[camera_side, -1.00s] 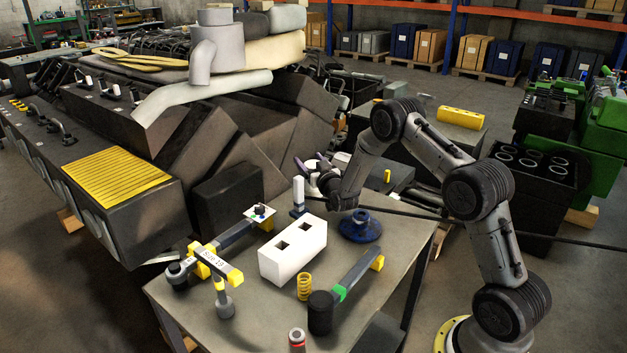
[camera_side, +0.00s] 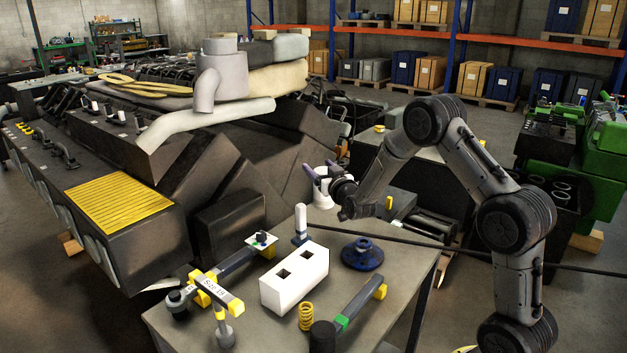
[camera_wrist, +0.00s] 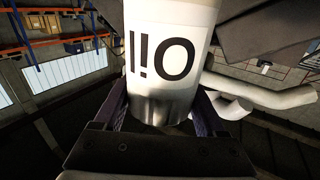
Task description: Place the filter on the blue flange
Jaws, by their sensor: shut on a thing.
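The filter (camera_side: 322,194) is a white cylinder with a metallic end and black "Oil" lettering. It fills the middle of the wrist view (camera_wrist: 165,55), the lettering upside down there. My gripper (camera_side: 320,174) is shut on it, with a dark purple finger on each side. In the side view the filter is near the back edge of the table, behind and left of the blue flange, and looks held up; its exact height is hard to tell. The blue flange (camera_side: 362,254) is a round disc with a raised hub, lying bare on the table's right part.
On the table (camera_side: 393,297) are a white block with two square holes (camera_side: 294,279), a small white cylinder (camera_side: 300,221), a yellow spring (camera_side: 306,317), a black-headed mallet (camera_side: 345,317) and yellow-ended tools (camera_side: 212,288). The large engine (camera_side: 230,220) stands left, close to the table.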

